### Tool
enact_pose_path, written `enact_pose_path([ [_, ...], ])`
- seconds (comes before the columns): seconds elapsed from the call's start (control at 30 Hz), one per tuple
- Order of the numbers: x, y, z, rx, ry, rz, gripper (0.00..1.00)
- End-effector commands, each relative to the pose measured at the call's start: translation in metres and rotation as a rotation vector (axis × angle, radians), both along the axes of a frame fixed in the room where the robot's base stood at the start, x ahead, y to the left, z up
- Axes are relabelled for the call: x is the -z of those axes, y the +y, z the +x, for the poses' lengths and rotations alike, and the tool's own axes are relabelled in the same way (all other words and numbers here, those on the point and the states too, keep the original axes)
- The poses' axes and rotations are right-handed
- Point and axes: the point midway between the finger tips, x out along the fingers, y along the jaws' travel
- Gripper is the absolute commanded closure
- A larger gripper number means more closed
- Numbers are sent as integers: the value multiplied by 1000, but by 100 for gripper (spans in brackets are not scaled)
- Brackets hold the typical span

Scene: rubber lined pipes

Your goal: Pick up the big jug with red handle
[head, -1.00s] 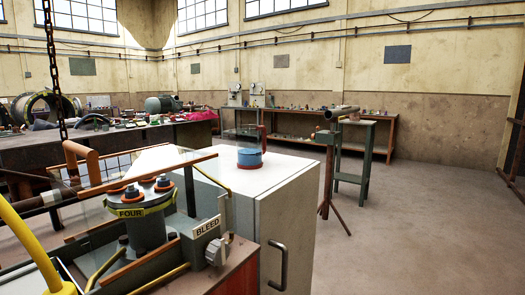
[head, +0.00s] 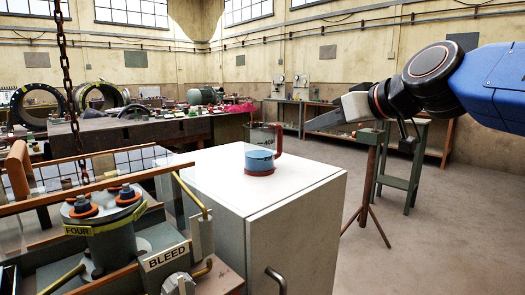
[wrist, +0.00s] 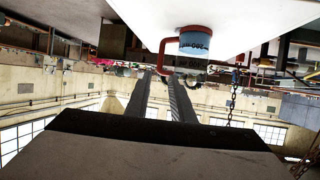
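The big jug (head: 260,160) stands upright on the white cabinet top (head: 214,165) in the head view. It has a clear upper part, a blue lower part, a red base and a red handle (head: 280,140) on its right side. My gripper (head: 309,125) is to the right of the jug, a little above the cabinet top, pointing left toward the handle without touching it. The wrist view is upside down; it shows the jug (wrist: 195,43) and its handle beyond the fingertips (wrist: 160,78). The two fingers are apart with nothing between them.
A valve assembly marked BLEED (head: 167,257) stands at the front left, with a chain (head: 70,80) hanging above it. A pipe stand (head: 370,165) is behind my arm. A cluttered workbench (head: 120,138) is further back.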

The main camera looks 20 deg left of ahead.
Motion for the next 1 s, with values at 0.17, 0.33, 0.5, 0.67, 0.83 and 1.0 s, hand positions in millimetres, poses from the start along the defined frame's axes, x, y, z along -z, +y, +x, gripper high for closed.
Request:
enact_pose_path([
  [0.17,12,22,14,-3,3,-2,78],
  [0.33,23,45,29,-2,2,-2,78],
  [0.5,34,67,45,-1,1,-1,78],
  [0.67,43,84,55,-1,2,-2,78],
  [0.83,46,91,60,0,1,-1,78],
  [1.0,50,98,64,0,1,-2,78],
])
